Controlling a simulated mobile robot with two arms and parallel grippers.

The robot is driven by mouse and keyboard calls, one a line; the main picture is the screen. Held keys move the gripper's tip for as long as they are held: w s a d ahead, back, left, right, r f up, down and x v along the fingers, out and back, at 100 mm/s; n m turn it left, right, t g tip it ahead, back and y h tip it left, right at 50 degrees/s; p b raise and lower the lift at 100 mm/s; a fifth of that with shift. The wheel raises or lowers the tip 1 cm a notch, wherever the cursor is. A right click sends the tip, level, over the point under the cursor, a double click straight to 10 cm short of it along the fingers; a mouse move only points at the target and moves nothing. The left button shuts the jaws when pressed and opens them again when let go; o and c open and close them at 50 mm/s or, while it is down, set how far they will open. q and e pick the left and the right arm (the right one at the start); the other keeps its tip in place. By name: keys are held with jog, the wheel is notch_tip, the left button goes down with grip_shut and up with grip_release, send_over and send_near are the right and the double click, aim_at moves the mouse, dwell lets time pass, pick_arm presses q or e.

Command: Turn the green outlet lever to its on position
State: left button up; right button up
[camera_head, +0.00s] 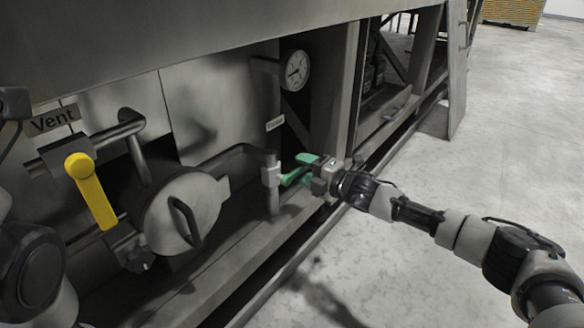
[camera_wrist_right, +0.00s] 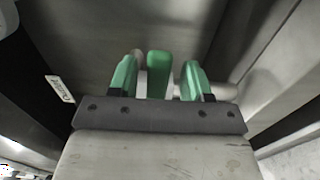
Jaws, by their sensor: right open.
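The green outlet lever (camera_head: 289,178) sits on a grey valve on a pipe, low on the machine front in the head view. My right gripper (camera_head: 305,169) comes in from the right and has its green-tipped fingers at the lever. In the right wrist view, the lever (camera_wrist_right: 158,73) stands between the two open fingers of the right gripper (camera_wrist_right: 159,80). A gap shows on each side, wider on the right. The head view does not make clear where the lever ends and the fingers start. I do not see my left gripper.
A yellow lever (camera_head: 92,190) under the Vent label (camera_head: 54,121) and a round hatch (camera_head: 180,213) are to the left. A pressure gauge (camera_head: 295,70) hangs above the valve. A small label (camera_wrist_right: 60,89) shows in the wrist view. The floor (camera_head: 420,215) at right is clear.

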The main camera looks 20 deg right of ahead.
jog(key=shift+w+a, duration=0.2)
jog(key=shift+w, duration=0.05)
jog(key=shift+r, duration=0.1)
grip_shut()
